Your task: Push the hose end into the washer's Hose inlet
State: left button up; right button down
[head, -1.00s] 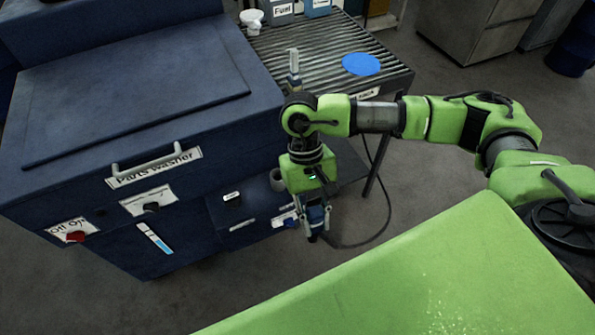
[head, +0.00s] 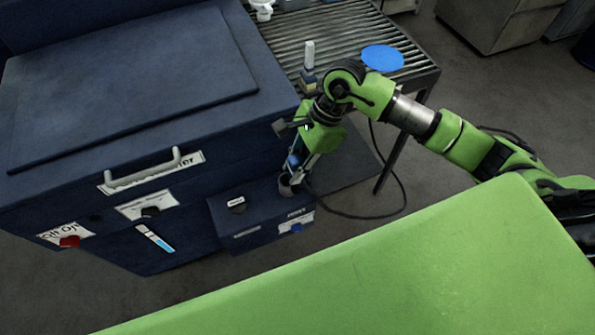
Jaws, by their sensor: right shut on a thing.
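The blue parts washer (head: 130,85) fills the left of the head view, with a low blue box (head: 265,222) at its right front. A short grey round socket (head: 286,187) stands on that box; its label is not readable, so I cannot confirm it is the Hose inlet. My right gripper (head: 294,174) is tilted down at this socket, shut on the end of the dark hose (head: 385,216). The hose end is mostly hidden by the fingers. I cannot tell whether it is inside the socket or just above it. My left gripper is not in view.
A roller table (head: 330,35) with a blue disc (head: 382,58) and a small bottle (head: 309,75) stands behind my right arm. Open floor (head: 440,130) lies to the right.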

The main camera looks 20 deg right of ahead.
jog(key=w+f+b, duration=0.3)
jog(key=w, duration=0.4)
jog(key=shift+a+f, duration=0.15)
jog(key=shift+f, duration=0.1)
jog(key=shift+b, duration=0.4)
dwell(0.3)
jog(key=shift+s, duration=0.1)
jog(key=shift+f+b, duration=0.15)
jog(key=shift+b, duration=0.15)
notch_tip(320, 180, down, 8)
jog(key=b, duration=0.7)
jog(key=shift+r, duration=0.25)
dwell(1.3)
